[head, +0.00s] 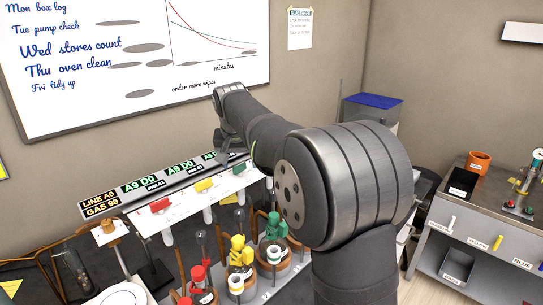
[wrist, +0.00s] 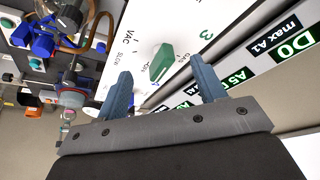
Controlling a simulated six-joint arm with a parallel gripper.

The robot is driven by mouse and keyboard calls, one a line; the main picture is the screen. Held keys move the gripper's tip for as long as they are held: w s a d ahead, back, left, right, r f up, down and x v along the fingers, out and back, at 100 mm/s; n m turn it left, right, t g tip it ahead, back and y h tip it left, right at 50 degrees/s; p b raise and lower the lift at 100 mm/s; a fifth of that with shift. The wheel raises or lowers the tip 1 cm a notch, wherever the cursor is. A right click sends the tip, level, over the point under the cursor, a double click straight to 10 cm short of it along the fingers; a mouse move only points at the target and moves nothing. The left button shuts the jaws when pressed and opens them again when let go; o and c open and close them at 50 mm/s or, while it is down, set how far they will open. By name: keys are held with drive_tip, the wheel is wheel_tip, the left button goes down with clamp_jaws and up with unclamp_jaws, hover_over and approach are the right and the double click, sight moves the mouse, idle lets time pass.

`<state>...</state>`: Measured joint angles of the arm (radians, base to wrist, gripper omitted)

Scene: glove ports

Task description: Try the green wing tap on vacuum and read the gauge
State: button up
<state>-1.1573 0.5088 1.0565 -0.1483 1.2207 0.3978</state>
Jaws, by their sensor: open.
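The green wing tap (wrist: 161,62) sits on a white panel marked VAC, SLOW and, partly hidden, GAS. In the wrist view it lies between and beyond the fingertips of my gripper (wrist: 163,77), which is open, with a gap on both sides. I cannot tell which mark the wing points to. In the head view the green tap (head: 239,168) is at the right of the row, just below my wrist, beside the yellow tap (head: 204,185) and red tap (head: 160,205). A round white dial (head: 537,154) stands at the far right; its reading is too small.
A dark display strip (head: 134,186) with lit labels runs behind the taps. Bottles with red, yellow and green tops (head: 275,226) stand below the panel. A whiteboard (head: 130,55) is behind, and a grey bench (head: 475,215) with an orange pot (head: 478,162) is at right.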

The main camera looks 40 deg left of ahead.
drive_tip(key=d+r+n+g, duration=0.1)
drive_tip(key=d+r+n, duration=0.15)
drive_tip(key=r, duration=0.25)
drive_tip(key=w+d+r+n+g+y, duration=0.1)
drive_tip(key=d+r+n+g, duration=0.1)
drive_tip(key=r+n, duration=0.25)
drive_tip(key=d+r+n+g, duration=0.1)
drive_tip(key=d+r+n, duration=0.15)
drive_tip(key=r, duration=0.35)
drive_tip(key=shift+n+y, duration=0.3)
drive_tip(key=shift+n, duration=0.15)
drive_tip(key=x, duration=1.7)
drive_tip(key=shift+w+a+f, duration=0.2)
drive_tip(key=shift+w+f, duration=0.05)
drive_tip(key=shift+w, duration=0.1)
drive_tip(key=shift+c, duration=0.4)
drive_tip(key=c, duration=0.9)
